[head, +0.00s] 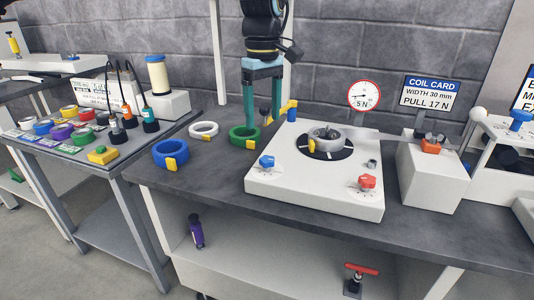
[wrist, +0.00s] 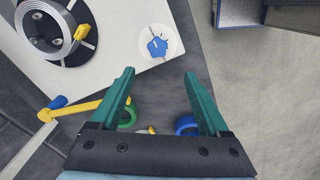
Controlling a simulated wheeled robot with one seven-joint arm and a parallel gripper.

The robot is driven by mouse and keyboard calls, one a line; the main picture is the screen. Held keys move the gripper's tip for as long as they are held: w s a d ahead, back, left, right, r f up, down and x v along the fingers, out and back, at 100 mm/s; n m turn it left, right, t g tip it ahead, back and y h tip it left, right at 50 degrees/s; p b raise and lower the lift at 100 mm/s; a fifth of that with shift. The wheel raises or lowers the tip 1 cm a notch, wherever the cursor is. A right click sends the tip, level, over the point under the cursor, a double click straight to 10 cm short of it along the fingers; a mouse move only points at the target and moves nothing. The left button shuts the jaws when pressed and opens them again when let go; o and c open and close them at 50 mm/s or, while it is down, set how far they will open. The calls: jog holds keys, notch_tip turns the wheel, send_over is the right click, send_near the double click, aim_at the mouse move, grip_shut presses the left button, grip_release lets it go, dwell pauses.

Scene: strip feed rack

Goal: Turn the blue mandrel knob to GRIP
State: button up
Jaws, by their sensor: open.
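The blue mandrel knob (head: 267,161) is on the left front of the white machine's top, on a round pale label plate. It also shows in the wrist view (wrist: 157,47), just beyond the fingertips. The label's words are too small to read, so I cannot tell its setting. My gripper (head: 262,112) is open and empty, fingers pointing down, above and behind the knob near the green ring. In the wrist view my teal fingers (wrist: 159,73) are spread apart, not touching the knob.
The white machine (head: 317,198) carries a grey coil (head: 327,134), a red knob (head: 367,181) and a yellow lever with a blue end (head: 288,110). Green (head: 243,136), blue (head: 170,154) and white (head: 203,130) rings lie left of it. A coil card (head: 431,93) stands at right.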

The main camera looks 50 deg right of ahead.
aim_at(267, 159)
jog(key=f, duration=0.3)
jog(key=f+p, duration=0.1)
jog(key=f, duration=0.3)
jog(key=s+f, duration=0.1)
jog(key=f, duration=0.2)
jog(key=shift+d+f, duration=0.15)
jog(key=shift+f, duration=0.2)
jog(key=shift+w, duration=0.1)
grip_shut()
